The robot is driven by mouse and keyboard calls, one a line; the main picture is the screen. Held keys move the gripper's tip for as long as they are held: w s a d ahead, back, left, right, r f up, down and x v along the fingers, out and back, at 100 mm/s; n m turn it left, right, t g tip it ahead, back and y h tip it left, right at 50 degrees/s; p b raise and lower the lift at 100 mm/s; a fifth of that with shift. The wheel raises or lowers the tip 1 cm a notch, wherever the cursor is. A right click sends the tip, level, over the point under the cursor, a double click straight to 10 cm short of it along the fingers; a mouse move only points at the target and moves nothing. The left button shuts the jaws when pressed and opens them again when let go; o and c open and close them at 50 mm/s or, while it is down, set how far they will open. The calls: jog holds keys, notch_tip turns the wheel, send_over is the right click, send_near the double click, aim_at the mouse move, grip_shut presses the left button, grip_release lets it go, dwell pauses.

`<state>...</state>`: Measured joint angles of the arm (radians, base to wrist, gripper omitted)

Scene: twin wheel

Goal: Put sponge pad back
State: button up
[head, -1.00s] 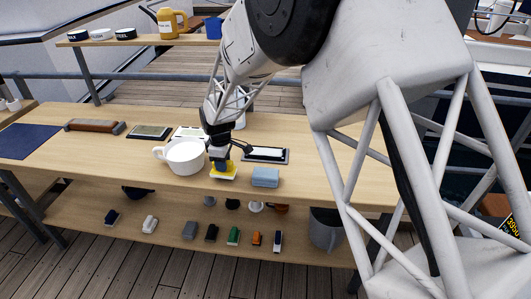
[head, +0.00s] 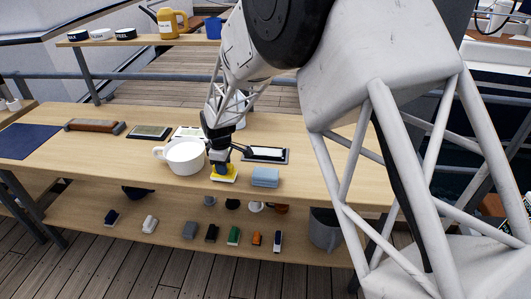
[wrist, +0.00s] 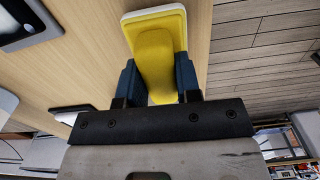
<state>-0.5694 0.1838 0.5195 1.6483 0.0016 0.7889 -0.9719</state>
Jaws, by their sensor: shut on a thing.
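The yellow pad with a white base (head: 226,178), which looks like the sponge pad, is at the front part of the workbench, right of the white mug (head: 184,156). My gripper (head: 221,165) points down over it and is shut on its yellow upper part. In the wrist view my gripper's dark blue fingers (wrist: 157,78) lie on both sides of the yellow pad (wrist: 156,52), with its pale base beyond them. I cannot tell whether the base touches the bench top.
A blue-grey block (head: 265,177) lies close on the right. A dark-framed tray (head: 265,154) lies behind it. Several small blocks, such as a green one (head: 233,235), and a grey bin (head: 325,228) stand on the lower shelf.

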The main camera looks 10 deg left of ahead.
jog(key=shift+f, duration=0.3)
jog(key=o, duration=1)
jog(key=shift+o, duration=0.5)
jog(key=shift+o, duration=1.1)
jog(key=shift+r, duration=3.9)
